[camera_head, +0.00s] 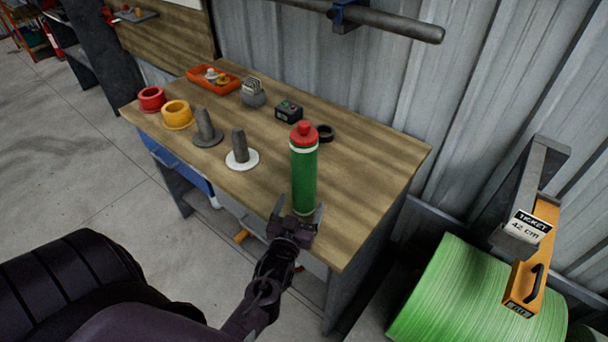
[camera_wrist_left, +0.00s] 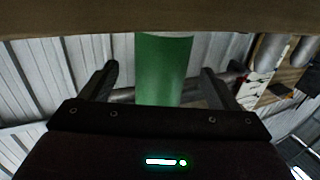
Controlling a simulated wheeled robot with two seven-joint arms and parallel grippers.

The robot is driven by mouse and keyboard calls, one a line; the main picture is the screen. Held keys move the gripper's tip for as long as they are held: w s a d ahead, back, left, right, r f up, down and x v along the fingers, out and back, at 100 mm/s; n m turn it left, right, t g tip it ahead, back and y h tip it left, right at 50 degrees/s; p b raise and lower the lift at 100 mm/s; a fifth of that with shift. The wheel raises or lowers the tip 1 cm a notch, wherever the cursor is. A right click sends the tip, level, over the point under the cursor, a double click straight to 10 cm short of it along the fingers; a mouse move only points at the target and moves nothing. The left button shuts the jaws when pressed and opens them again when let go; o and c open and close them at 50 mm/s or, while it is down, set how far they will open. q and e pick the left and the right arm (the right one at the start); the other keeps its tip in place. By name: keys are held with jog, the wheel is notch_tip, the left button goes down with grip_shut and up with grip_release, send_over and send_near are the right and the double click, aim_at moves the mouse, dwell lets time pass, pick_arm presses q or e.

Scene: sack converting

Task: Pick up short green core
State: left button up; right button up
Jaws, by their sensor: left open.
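The green core (camera_head: 303,178) is a cylinder with a red top and a white band under it. It stands upright near the front edge of the wooden bench, toward its right end. My left gripper (camera_head: 298,206) is open low at the core, one finger on each side of its lower part as seen in the head view. In the left wrist view the green core (camera_wrist_left: 163,68) shows between the two open fingers (camera_wrist_left: 158,78), with visible gaps on both sides. Its ends are cut off or hidden there. My right gripper is not in view.
On the bench (camera_head: 375,165) stand a white-based peg (camera_head: 240,150), a grey-based peg (camera_head: 205,128), yellow (camera_head: 177,114) and red (camera_head: 151,99) rings, an orange tray (camera_head: 207,86), a black box (camera_head: 288,110) and a dark ring (camera_head: 325,133). A large green roll (camera_head: 470,295) lies at right.

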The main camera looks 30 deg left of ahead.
pick_arm(q)
jog(key=x, duration=0.2)
jog(key=p+x, duration=0.1)
jog(key=x, duration=0.1)
jog(key=shift+s+a+r, duration=0.1)
jog(key=shift+r, duration=0.2)
jog(key=shift+w+a+f, duration=0.1)
jog(key=shift+w, duration=0.25)
jog(key=c, duration=1.4)
